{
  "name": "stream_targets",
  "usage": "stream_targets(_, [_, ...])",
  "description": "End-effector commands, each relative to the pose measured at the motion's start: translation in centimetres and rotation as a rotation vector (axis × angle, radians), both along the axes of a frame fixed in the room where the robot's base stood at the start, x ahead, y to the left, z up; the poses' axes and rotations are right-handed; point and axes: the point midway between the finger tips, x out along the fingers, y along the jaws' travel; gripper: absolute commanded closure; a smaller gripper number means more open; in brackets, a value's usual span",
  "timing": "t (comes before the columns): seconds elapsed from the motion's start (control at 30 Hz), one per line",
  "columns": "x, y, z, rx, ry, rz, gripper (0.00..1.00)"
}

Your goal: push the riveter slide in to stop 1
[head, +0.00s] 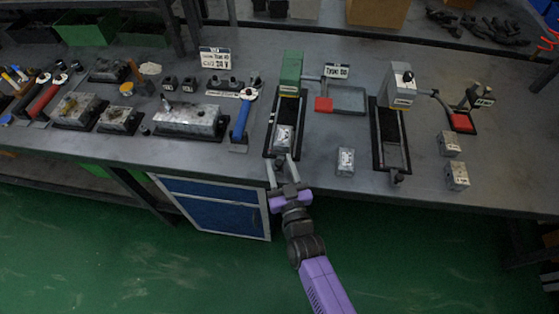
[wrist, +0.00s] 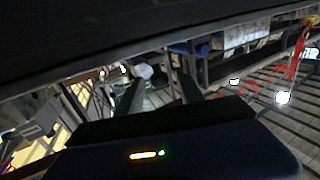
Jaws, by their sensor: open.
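A station with a green head (head: 290,72) stands on the bench, with a dark slide track (head: 269,132) running toward me. I cannot read whether its label says riveter. A grey metal block (head: 283,138) sits in the near part of that track. My gripper (head: 282,165) is at the near end of this track, its two fingers apart and pointing at it, with nothing between them. I cannot tell whether the fingers touch the slide. In the wrist view the fingers (wrist: 160,88) show as two dark shapes, and the slide cannot be made out.
A second station with a grey head (head: 400,80) and its own track (head: 375,135) stands to the right. A loose block (head: 345,161) lies between the stations. A blue-handled tool (head: 241,117) lies left.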

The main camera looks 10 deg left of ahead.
Motion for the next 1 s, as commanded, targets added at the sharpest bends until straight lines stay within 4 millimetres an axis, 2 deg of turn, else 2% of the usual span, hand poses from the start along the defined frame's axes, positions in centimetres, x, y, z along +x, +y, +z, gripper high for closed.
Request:
stream_targets(0.13, [0.99, 0.34, 0.02, -0.001, 0.0, 0.0, 0.56])
stream_targets(0.43, [1.16, 0.4, 0.0, -0.001, 0.0, 0.0, 0.56])
stream_targets(0.47, [1.16, 0.39, 0.0, -0.001, 0.0, 0.0, 0.6])
stream_targets(0.67, [1.14, 0.4, 0.0, 0.0, 0.001, 0.0, 0.99])
stream_targets(1.0, [1.13, 0.4, -0.01, 0.0, 0.001, 0.0, 1.0])
